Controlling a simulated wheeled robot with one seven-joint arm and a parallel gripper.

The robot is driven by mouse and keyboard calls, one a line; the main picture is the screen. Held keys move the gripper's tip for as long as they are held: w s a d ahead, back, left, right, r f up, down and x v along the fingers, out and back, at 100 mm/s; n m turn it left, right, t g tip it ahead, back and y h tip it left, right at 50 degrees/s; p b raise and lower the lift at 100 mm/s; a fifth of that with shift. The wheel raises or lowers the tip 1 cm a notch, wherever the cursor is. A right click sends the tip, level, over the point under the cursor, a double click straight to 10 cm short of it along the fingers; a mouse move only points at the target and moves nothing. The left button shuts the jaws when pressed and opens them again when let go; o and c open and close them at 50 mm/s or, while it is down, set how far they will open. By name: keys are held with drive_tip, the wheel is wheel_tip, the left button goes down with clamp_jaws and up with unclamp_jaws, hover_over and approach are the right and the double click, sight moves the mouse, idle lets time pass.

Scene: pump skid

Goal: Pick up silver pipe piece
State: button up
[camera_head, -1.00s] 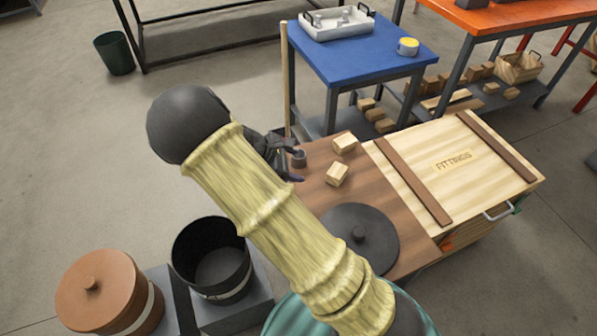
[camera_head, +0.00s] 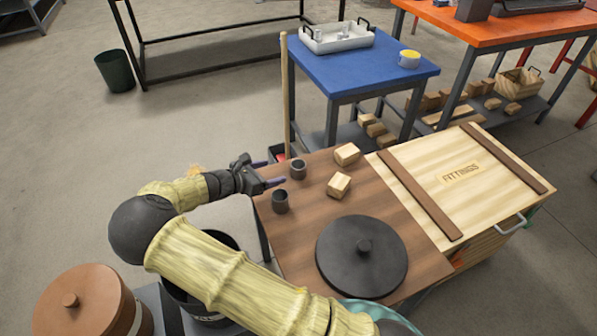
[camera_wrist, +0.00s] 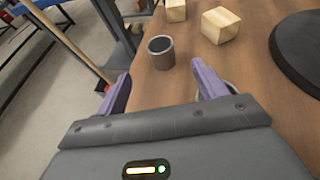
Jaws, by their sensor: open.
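Two short, dark grey hollow pipe pieces stand upright on the brown tabletop. The far pipe piece (camera_head: 298,171) is just beyond my gripper (camera_head: 272,173); the near pipe piece (camera_head: 280,202) is in front of it. In the wrist view the far pipe piece (camera_wrist: 161,53) shows ahead, between the lines of the purple fingers of my gripper (camera_wrist: 160,75). The near one (camera_wrist: 229,87) is partly hidden behind the right finger. My gripper is open and empty at the table's left edge, apart from both pieces. I cannot tell which piece is called silver.
Two wooden blocks (camera_head: 340,185) and a round black lid (camera_head: 361,256) are on the brown tabletop (camera_head: 300,235). The wooden FITTINGS crate (camera_head: 470,180) adjoins it at right. A white tray (camera_head: 337,40) with small pale items sits on the blue table (camera_head: 365,72). A broom handle (camera_head: 285,95) stands behind.

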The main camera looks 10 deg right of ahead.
drive_tip(key=b, duration=0.1)
approach(303, 164)
drive_tip(key=x, duration=0.4)
drive_tip(key=shift+r, duration=0.1)
drive_tip(key=b+x, duration=0.1)
drive_tip(key=x, duration=0.4)
drive_tip(key=shift+w+d, duration=0.15)
drive_tip(key=shift+d, duration=0.2)
drive_tip(key=shift+c, duration=0.4)
drive_tip(key=c, duration=1)
